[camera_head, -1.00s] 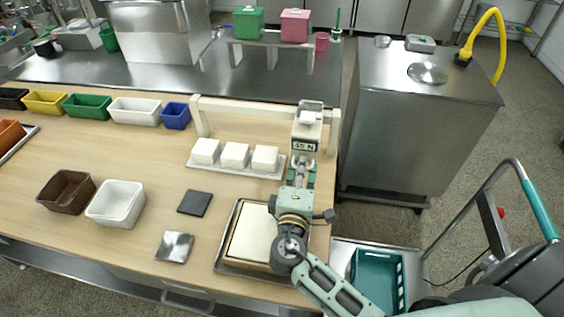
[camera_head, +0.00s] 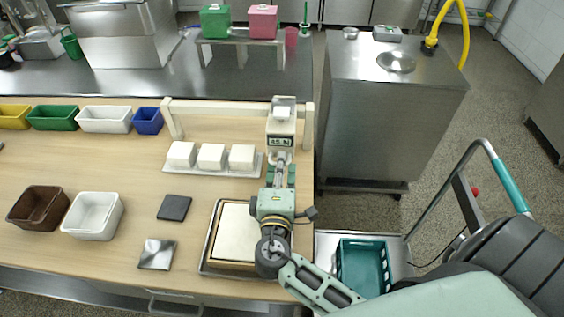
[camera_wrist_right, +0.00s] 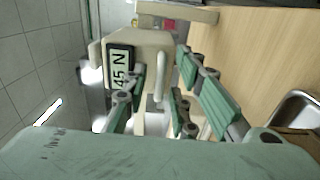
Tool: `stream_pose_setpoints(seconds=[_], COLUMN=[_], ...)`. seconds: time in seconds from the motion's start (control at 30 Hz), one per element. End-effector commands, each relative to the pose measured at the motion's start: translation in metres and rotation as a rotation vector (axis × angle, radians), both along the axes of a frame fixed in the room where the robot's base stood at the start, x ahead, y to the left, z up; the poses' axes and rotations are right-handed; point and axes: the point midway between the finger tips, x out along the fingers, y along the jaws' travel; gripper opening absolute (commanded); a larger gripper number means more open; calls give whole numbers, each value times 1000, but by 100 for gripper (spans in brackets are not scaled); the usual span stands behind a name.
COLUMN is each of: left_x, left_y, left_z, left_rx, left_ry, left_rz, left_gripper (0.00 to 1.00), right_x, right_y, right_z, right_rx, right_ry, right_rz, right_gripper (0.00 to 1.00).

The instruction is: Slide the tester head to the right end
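The cream tester head (camera_head: 282,122), with a display reading 45 N, hangs on the cream crossbar (camera_head: 215,106) close to its right post (camera_head: 308,128). A small gap shows between head and post. My right gripper (camera_head: 279,172) is directly in front of the head. In the right wrist view the head (camera_wrist_right: 128,52) fills the middle, and the right gripper (camera_wrist_right: 168,80) has its green fingers spread apart. A cream handle (camera_wrist_right: 159,83) of the head shows between the fingers; I cannot tell whether either finger touches it. My left gripper is not in view.
A tray (camera_head: 168,169) with three white blocks stands left of my right gripper. A steel cabinet (camera_head: 375,140) stands beyond the bench's right edge, and a teal basket (camera_head: 366,262) sits lower right.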

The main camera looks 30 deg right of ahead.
Motion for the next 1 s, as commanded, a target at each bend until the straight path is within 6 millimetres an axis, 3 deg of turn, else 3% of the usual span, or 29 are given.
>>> stream_pose_setpoints(seconds=[0.3, 0.5, 1.0], left_x=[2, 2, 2], left_y=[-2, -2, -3], left_z=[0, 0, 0], left_rx=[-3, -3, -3], left_ry=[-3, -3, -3], left_rz=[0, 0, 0], left_gripper=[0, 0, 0], right_x=[-56, -81, -89], right_y=[38, 54, 59], right_z=[-1, 0, 1], right_rx=[1, 0, -1], right_ry=[3, 0, -2], right_rz=[0, -2, -2], right_gripper=[25, 25, 25])
